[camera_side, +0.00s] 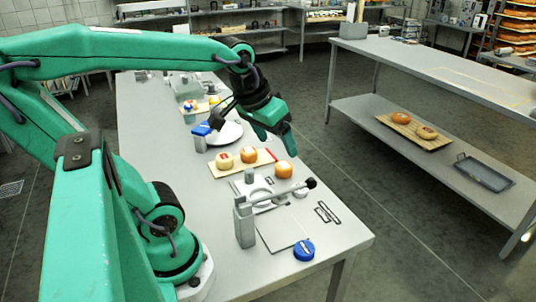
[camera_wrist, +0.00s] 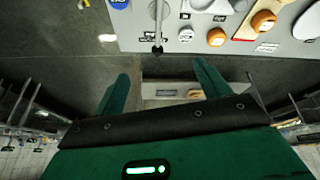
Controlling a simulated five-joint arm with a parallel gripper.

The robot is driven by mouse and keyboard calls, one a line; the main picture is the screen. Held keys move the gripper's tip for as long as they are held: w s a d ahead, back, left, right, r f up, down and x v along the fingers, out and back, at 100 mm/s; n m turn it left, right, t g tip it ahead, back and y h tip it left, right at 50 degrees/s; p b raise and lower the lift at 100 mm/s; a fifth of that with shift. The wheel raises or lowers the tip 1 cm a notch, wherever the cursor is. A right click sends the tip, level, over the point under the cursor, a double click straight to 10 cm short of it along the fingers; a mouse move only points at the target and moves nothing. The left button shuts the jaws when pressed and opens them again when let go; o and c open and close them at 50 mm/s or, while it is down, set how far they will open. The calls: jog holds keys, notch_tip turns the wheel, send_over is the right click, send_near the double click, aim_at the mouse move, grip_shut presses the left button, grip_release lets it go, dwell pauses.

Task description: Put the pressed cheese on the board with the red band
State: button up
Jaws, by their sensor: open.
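An orange cheese with a pale top (camera_side: 284,169) stands on the grey table beside the metal press (camera_side: 250,188); it also shows in the wrist view (camera_wrist: 216,37). I cannot tell by looks whether it is the pressed one. The board with the red band (camera_side: 270,156) lies just behind it and bears a pale yellow cheese with a red mark (camera_side: 224,161) and an orange cheese (camera_side: 248,155). My gripper (camera_side: 277,133) is open and empty, raised near the table's right edge, apart from the cheeses. Its two fingers show spread in the wrist view (camera_wrist: 162,85).
A white plate (camera_side: 226,133) and a blue-topped item (camera_side: 201,137) stand behind the board. The press's long lever reaches rightward. A blue round item (camera_side: 304,249) lies at the front. A second table (camera_side: 440,70) stands right, with another board of cheeses (camera_side: 433,143) on its lower shelf.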

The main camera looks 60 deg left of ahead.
jog(key=s+d+m, duration=0.1)
jog(key=s, duration=0.1)
jog(key=s+d+f+m, duration=0.1)
jog(key=d+m, duration=0.1)
jog(key=shift+s+d+f+t+h, duration=0.1)
jog(key=shift+s+d+t+h, duration=0.2)
jog(key=shift+s+t, duration=0.1)
